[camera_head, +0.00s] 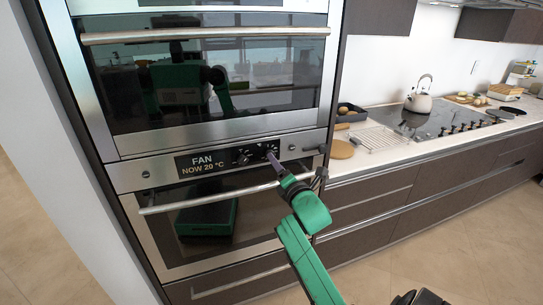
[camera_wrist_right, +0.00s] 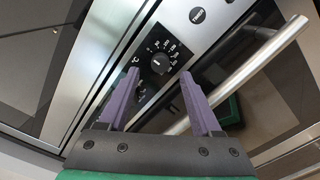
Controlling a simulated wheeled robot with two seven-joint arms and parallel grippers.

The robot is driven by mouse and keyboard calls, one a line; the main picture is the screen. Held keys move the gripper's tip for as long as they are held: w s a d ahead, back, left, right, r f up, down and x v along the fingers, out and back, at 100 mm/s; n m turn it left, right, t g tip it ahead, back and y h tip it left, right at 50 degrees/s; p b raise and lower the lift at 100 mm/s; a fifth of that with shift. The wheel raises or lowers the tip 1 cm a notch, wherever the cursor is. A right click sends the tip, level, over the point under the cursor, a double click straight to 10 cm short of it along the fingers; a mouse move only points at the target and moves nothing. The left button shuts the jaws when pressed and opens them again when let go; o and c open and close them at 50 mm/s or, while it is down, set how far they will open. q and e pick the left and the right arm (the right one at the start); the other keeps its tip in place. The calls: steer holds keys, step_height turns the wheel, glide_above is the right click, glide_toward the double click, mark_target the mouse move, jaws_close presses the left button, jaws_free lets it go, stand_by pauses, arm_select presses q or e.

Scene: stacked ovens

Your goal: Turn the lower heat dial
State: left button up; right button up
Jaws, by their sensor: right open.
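The lower oven's control panel (camera_head: 222,160) carries a display reading "FAN NOW 20 °C" and black dials to its right. The numbered heat dial (camera_wrist_right: 161,60) shows clearly in the right wrist view, with white markings around its knob. In the head view the dial is partly hidden by my gripper. My right gripper (camera_wrist_right: 160,78) is open, its two purple fingers pointing at the panel on either side of the dial. It appears empty, and I cannot tell whether a finger touches the knob. In the head view the right gripper (camera_head: 273,160) is at the panel's right part. My left gripper is not in view.
The lower oven's bar handle (camera_head: 185,204) runs just below the panel, close to my right gripper. The upper oven (camera_head: 210,85) has its own handle (camera_head: 205,35). A counter with a kettle (camera_head: 418,97) and cooktop stands right. The floor at the lower right is mostly clear.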

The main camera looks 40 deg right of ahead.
steer(key=x, duration=0.4)
steer(key=shift+w+d, duration=0.2)
steer(key=shift+a, duration=0.1)
jaws_close()
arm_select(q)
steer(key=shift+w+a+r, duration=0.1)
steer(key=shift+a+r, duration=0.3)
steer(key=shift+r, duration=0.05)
